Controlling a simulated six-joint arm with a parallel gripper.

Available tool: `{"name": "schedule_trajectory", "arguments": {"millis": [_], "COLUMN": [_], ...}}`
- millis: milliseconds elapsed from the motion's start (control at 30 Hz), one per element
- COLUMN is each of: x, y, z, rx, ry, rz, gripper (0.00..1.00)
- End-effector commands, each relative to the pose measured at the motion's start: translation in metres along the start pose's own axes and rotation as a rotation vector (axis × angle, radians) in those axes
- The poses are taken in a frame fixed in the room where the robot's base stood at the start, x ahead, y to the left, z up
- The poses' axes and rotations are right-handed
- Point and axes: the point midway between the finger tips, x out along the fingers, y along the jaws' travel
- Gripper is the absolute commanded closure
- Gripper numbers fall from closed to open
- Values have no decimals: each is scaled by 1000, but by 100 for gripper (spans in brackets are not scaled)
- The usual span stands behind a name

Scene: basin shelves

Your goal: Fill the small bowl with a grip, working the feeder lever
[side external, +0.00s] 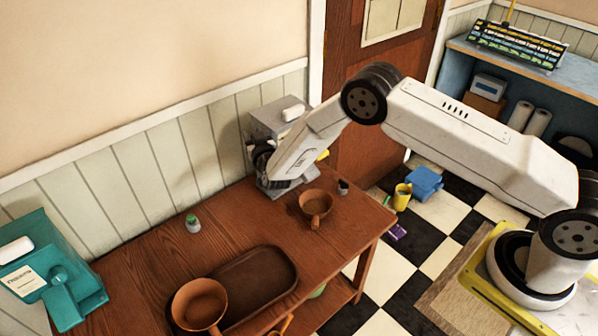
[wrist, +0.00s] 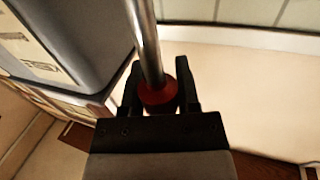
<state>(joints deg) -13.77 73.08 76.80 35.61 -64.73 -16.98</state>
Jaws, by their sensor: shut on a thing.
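In the wrist view my gripper (wrist: 158,86) is shut on a red knob (wrist: 160,97) at the end of a metal lever rod (wrist: 145,40). The grey feeder (wrist: 75,35) fills the left of that view. In the side view the grey feeder (side external: 273,121) stands against the wall at the back of the table, partly hidden by my arm. The small brown bowl with a grip (side external: 316,203) sits upright on the table, just right of the feeder. Its inside looks empty. My gripper and the knob are mostly hidden behind my wrist there.
A teal feeder (side external: 60,268) stands at the far left. A small green-topped pot (side external: 193,224) and a small dark cup (side external: 343,187) are on the table (side external: 165,262).

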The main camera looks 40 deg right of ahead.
Motion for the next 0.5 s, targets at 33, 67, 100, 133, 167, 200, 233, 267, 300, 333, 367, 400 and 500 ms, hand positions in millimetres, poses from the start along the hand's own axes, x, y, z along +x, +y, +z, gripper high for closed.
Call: {"name": "schedule_trajectory", "arguments": {"millis": [33,67,100,133,167,200,233,267,300,333,367,400,500], "x": [0,0,0,0,0,0,0,0,-1,-1,-2,-2,-6], "y": [0,0,0,0,0,0,0,0,0,0,1,1,2], "z": [0,0,0,0,0,0,0,0,0,0,0,0,0], "rx": [0,0,0,0,0,0,0,0,1,2,4,7,17], "ry": [0,0,0,0,0,0,1,2,5,9,14,23,58], "rz": [0,0,0,0,0,0,0,0,0,1,1,1,1], "gripper": [100,100,100,100,100,100,100,100,100,100,100,100,100]}}
